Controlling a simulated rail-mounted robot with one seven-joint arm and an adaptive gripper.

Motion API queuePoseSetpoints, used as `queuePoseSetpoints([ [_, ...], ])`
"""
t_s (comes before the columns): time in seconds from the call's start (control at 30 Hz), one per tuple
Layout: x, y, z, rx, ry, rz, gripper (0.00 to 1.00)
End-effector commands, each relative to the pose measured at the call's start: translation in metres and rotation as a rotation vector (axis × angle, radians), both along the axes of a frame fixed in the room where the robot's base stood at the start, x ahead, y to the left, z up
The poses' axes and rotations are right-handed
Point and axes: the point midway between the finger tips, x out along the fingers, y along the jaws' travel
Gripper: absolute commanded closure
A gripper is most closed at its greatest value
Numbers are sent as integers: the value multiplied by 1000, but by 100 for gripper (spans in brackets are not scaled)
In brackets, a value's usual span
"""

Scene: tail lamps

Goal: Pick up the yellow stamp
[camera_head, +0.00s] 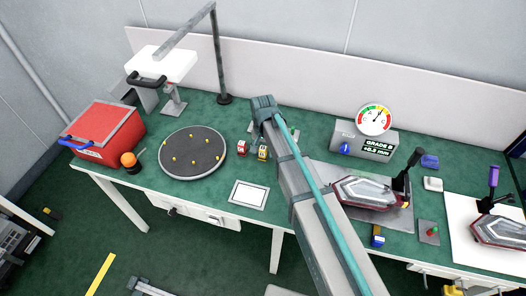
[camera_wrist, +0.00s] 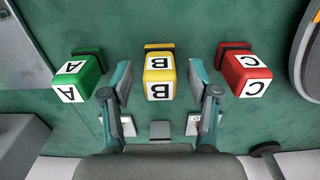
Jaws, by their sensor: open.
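The yellow stamp (camera_wrist: 159,72) stands on the green bench in the middle of the wrist view, with white "B" labels and a dark base. My gripper (camera_wrist: 159,84) is open, with one finger on each side of the yellow stamp and a visible gap on both sides. A green "A" stamp (camera_wrist: 80,72) is left of the fingers and a red "C" stamp (camera_wrist: 245,70) is right of them. In the head view the yellow stamp (camera_head: 262,154) shows just below my arm's end, beside the red stamp (camera_head: 241,147). The fingertips are hard to make out there.
A round dark plate (camera_head: 192,152) with small yellow pieces lies left of the stamps. A white framed card (camera_head: 249,195) lies in front. A gauge box (camera_head: 364,140) and a lamp on a grey plate (camera_head: 367,193) are to the right. A red box (camera_head: 103,130) stands far left.

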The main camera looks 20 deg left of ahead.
Motion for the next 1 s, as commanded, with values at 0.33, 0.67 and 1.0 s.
queuePoseSetpoints([
  [0.33,0,0,-4,0,0,0,45],
  [0.67,0,0,-4,0,0,0,100],
  [1.0,0,0,-3,0,-1,0,100],
])
